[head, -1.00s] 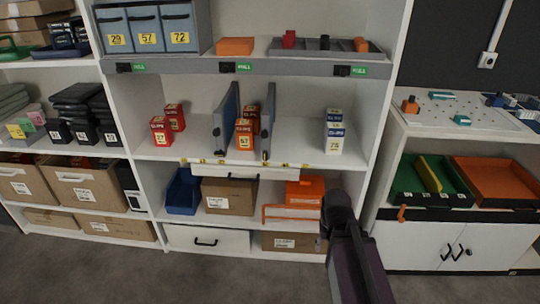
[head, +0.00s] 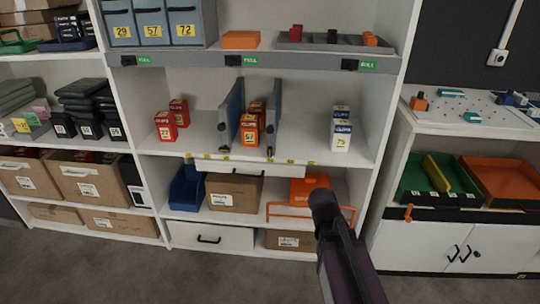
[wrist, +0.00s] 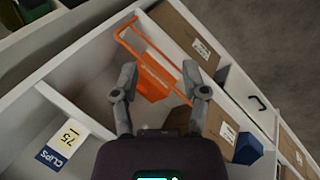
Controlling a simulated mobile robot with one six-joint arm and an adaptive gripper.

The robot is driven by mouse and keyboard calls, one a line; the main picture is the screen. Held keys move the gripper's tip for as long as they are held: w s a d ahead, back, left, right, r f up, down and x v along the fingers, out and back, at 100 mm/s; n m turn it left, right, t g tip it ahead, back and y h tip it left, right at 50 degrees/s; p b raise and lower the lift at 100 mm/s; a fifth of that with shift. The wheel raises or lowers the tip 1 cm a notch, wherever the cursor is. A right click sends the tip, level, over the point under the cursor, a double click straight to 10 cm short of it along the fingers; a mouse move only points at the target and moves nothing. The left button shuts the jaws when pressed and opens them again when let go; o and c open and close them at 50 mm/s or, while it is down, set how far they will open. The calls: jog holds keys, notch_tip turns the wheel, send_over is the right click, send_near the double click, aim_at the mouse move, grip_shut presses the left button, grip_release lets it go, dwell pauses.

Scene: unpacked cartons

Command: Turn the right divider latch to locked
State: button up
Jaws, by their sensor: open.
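The right divider (head: 274,118) is an upright blue-grey panel on the middle shelf, to the right of the orange CLIPS boxes (head: 250,128). A small dark part, perhaps its latch (head: 270,151), shows at its lower front edge; its setting is too small to tell. The left divider (head: 231,115) stands on the other side of those boxes. In the wrist view my gripper (wrist: 160,78) is open and empty, with an orange bin and its wire frame (wrist: 150,60) beyond the fingers. In the head view my arm is below and right of the right divider, and the fingertips are hidden.
White and blue CLIPS boxes (head: 341,130) stand right of the divider, with clear shelf between. Red boxes (head: 166,126) stand at the left. A white drawer-like strip (head: 250,169) juts out under the shelf. A blue bin (head: 188,188) and a carton (head: 234,193) sit below.

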jog(key=w+a+r+n+t+h+b, duration=0.2)
jog(key=w+a+r+n+t, duration=0.15)
jog(key=w+n, duration=0.35)
jog(key=w+a+r+n+t+y+b, duration=0.2)
jog(key=a+n+t, duration=0.3)
jog(key=a+n, duration=0.4)
jog(key=w+a+r+n+t+y+b, duration=0.2)
jog(key=w+a+r+n+t+y, duration=0.1)
jog(key=a+n, duration=0.7)
jog(key=w+r+n+t, duration=0.1)
jog(key=n+t, duration=0.1)
jog(key=shift+n, duration=0.3)
jog(key=shift+a+r+t, duration=0.1)
jog(key=shift+t, duration=0.15)
